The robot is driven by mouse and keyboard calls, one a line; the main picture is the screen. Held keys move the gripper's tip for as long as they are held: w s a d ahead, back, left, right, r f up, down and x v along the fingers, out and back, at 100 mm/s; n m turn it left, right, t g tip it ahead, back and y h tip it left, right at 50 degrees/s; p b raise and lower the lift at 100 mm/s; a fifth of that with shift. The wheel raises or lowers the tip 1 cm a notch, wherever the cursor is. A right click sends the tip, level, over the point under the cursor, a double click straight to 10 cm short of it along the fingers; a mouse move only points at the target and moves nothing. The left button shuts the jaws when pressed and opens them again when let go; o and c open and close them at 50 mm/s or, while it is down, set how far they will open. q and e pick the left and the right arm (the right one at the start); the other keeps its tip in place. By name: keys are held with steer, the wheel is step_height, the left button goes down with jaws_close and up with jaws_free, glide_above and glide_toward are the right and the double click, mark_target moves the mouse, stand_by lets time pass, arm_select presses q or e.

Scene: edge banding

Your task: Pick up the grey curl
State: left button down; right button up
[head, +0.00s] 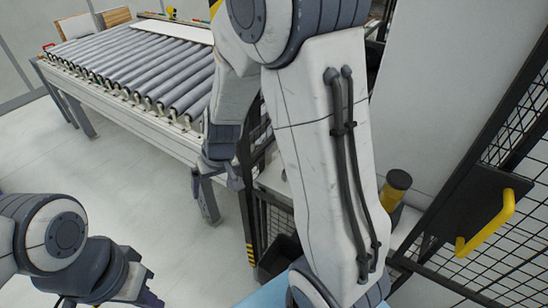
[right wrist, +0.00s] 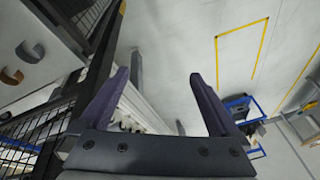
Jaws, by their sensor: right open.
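A grey curl (right wrist: 32,51) rests on a pale flat surface (right wrist: 50,20) at the upper left of the right wrist view. A brown-orange curl (right wrist: 12,76) lies close to it, near the left edge. My right gripper (head: 217,180) hangs beside the end of the roller conveyor. In the right wrist view its two purple-grey fingers (right wrist: 158,76) are spread and empty, with the curls well off to their left. My left gripper (head: 148,297) is at the bottom left of the head view, partly cut off.
A roller conveyor (head: 140,65) with a white board on it stands at the upper left. Black mesh fencing (head: 485,240) with a yellow handle (head: 487,222) is at the right. Open floor (head: 130,170) lies left.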

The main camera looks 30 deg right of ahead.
steer(key=w+d+f+m+h, duration=0.1)
steer(key=d+f+m, duration=0.1)
steer(key=d, duration=0.7)
steer(key=w+d+f+m+h, duration=0.1)
steer(key=d+f+m+h, duration=0.1)
steer(key=d+f, duration=0.3)
steer(key=w+d+f+m+h+p, duration=0.1)
steer(key=d+f, duration=0.3)
steer(key=d, duration=0.8)
steer(key=shift+w+d+m, duration=0.15)
steer(key=shift+d+m, duration=0.2)
steer(key=shift+m, duration=0.45)
arm_select(q)
steer(key=shift+d+r, duration=0.1)
steer(key=shift+r, duration=0.95)
arm_select(e)
steer(key=shift+x, duration=2.75)
steer(key=shift+w+d, duration=0.1)
steer(key=c, duration=1.4)
